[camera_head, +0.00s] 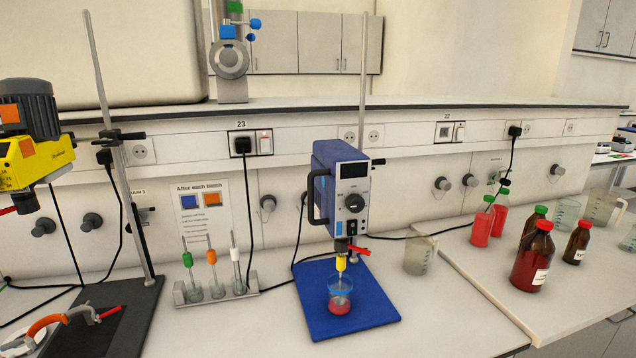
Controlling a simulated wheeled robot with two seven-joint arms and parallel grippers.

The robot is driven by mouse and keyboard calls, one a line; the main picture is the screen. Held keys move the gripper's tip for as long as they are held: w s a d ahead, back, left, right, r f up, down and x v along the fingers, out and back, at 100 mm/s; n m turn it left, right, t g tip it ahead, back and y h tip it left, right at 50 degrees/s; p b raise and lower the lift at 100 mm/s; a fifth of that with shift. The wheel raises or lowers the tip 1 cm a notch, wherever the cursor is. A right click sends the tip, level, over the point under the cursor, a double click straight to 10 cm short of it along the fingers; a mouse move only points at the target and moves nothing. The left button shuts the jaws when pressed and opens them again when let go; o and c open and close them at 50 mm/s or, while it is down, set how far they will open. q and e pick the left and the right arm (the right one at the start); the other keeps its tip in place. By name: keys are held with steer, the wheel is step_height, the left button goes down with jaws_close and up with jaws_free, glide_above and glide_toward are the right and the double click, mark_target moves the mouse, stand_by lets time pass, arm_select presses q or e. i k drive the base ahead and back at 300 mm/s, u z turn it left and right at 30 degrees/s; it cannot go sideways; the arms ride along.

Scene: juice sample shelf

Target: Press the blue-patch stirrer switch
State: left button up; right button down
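A blue overhead stirrer (328,163) hangs on an upright rod above a blue base plate (318,318). Its front panel has a dark display, a round black knob (354,203) and small controls (345,227) below the knob, too small to tell apart. A brighter blue area (324,186) shows on its side by the black handle. Its yellow chuck (340,262) sits over a beaker with red liquid (340,303). A yellow stirrer (38,158) with orange patches stands at the far left. Neither of my grippers is in view.
A rack (215,292) with several coloured-top stirring tools and a sign (202,205) stand left of the blue stirrer. Red bottles (533,258) and beakers fill the right counter. Cables hang from wall sockets (250,143).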

mark_target(352, 224)
steer(key=u, duration=1.7)
steer(key=k, duration=0.6)
steer(key=z, duration=0.55)
